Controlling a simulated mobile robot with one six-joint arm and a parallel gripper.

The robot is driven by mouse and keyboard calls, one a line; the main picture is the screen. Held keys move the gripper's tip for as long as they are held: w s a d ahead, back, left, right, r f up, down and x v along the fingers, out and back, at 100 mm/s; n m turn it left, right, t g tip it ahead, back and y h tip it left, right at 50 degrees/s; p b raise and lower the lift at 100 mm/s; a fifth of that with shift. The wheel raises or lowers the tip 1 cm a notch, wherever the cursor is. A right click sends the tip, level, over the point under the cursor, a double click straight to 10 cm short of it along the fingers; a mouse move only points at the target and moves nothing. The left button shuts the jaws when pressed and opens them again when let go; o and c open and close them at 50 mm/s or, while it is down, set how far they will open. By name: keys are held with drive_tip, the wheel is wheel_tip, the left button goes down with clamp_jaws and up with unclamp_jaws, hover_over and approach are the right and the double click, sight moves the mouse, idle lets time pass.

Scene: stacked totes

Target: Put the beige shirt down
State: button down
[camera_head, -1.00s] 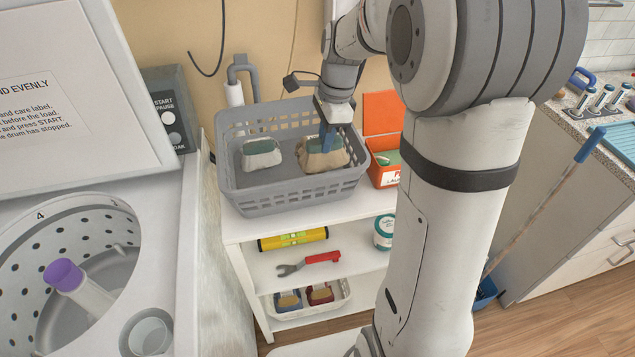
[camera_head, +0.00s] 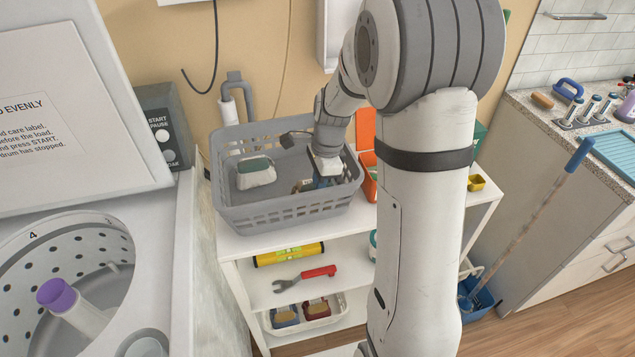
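The grey basket (camera_head: 285,217) stands on top of the white shelf unit. My gripper (camera_head: 322,183) points down inside its right half, low and close to the front wall. Its fingertips are small and partly covered, so whether they are apart or closed is unclear. A small tan and dark patch (camera_head: 303,186) shows beside the fingers; it may be the beige shirt, which is otherwise hidden by my gripper and the basket wall. A pale folded bundle with a green top (camera_head: 256,173) lies apart in the basket's left half.
An orange box (camera_head: 368,180) stands right of the basket. The open washer (camera_head: 165,235) is at left. A mop (camera_head: 525,222) leans by the counter at right.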

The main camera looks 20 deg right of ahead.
drive_tip(key=c, duration=1.5)
unclamp_jaws()
drive_tip(key=shift+o, duration=0.2)
